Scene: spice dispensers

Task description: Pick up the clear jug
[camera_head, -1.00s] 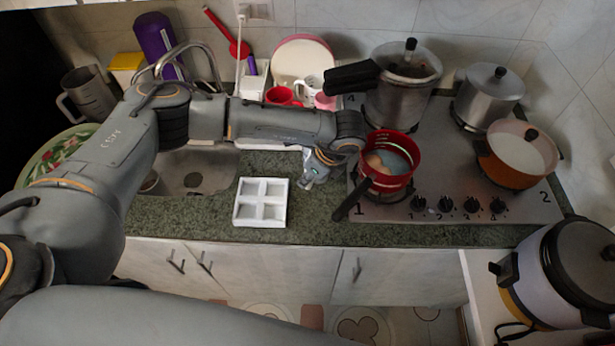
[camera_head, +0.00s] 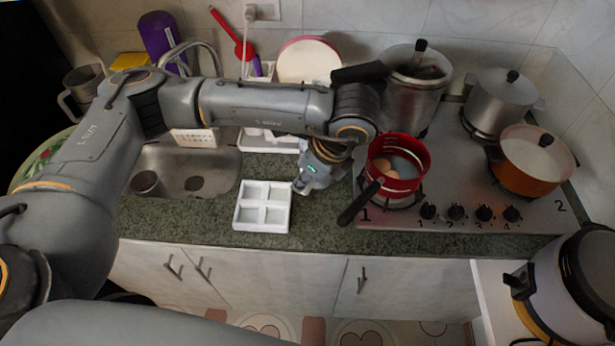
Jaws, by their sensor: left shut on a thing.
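My left gripper (camera_head: 306,184) points down over the counter, between the white tray and the red pot. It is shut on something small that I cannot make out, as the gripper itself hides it. A grey see-through jug (camera_head: 84,84) with a side handle stands at the far left, behind my left arm and well away from the gripper. My arm hides part of it. My right gripper is not in view.
A white four-compartment tray (camera_head: 262,184) lies on the green counter (camera_head: 330,222). A red pot (camera_head: 420,160) with eggs stands on the stove, its handle jutting forward. A steel pressure pot (camera_head: 412,95) stands behind. The sink (camera_head: 205,178) is left.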

